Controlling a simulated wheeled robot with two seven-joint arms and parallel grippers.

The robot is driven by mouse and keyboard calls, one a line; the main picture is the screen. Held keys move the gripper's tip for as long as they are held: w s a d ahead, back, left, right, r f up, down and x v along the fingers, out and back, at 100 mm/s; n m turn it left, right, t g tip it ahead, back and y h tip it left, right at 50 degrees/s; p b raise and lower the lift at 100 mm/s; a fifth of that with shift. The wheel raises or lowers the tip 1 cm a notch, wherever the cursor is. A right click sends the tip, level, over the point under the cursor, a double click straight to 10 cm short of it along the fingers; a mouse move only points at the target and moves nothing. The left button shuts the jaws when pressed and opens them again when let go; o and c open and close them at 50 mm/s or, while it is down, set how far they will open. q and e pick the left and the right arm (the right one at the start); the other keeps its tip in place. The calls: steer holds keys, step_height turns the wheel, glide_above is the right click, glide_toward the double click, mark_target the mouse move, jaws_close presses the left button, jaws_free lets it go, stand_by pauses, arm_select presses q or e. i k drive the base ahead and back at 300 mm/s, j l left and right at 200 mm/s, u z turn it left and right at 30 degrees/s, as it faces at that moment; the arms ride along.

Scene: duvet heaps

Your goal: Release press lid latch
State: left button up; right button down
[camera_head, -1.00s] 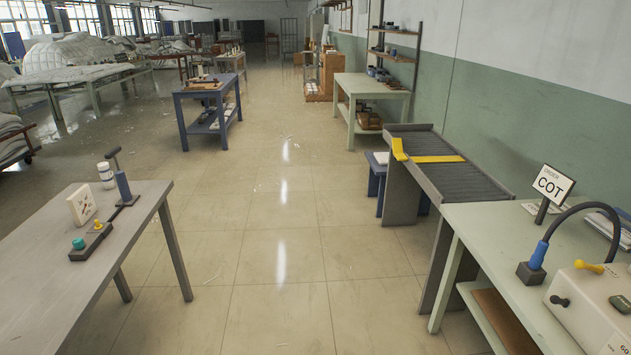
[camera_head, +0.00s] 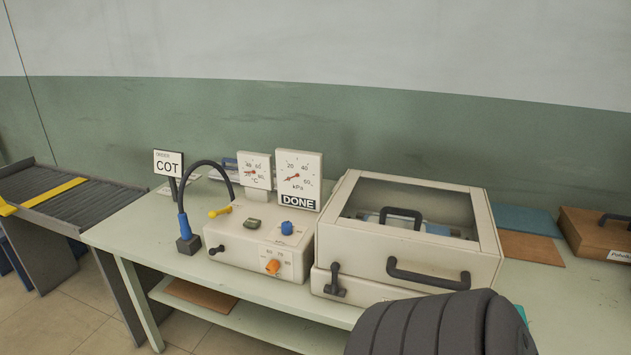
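The press (camera_head: 405,245) is a cream box on the pale green table, with a dark window in its closed lid (camera_head: 462,211). A black bar handle (camera_head: 428,279) runs along its front. A small black lever latch (camera_head: 335,283) sits upright at the front left of the press. Inside, behind the window, a black handle (camera_head: 401,213) and some blue show. A dark ribbed part of my arm fills the bottom right and covers the press's lower right front. Neither gripper shows.
A brown case (camera_head: 597,232) is at right.

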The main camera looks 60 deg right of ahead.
mark_target(334, 290)
steer(key=z, duration=1.85)
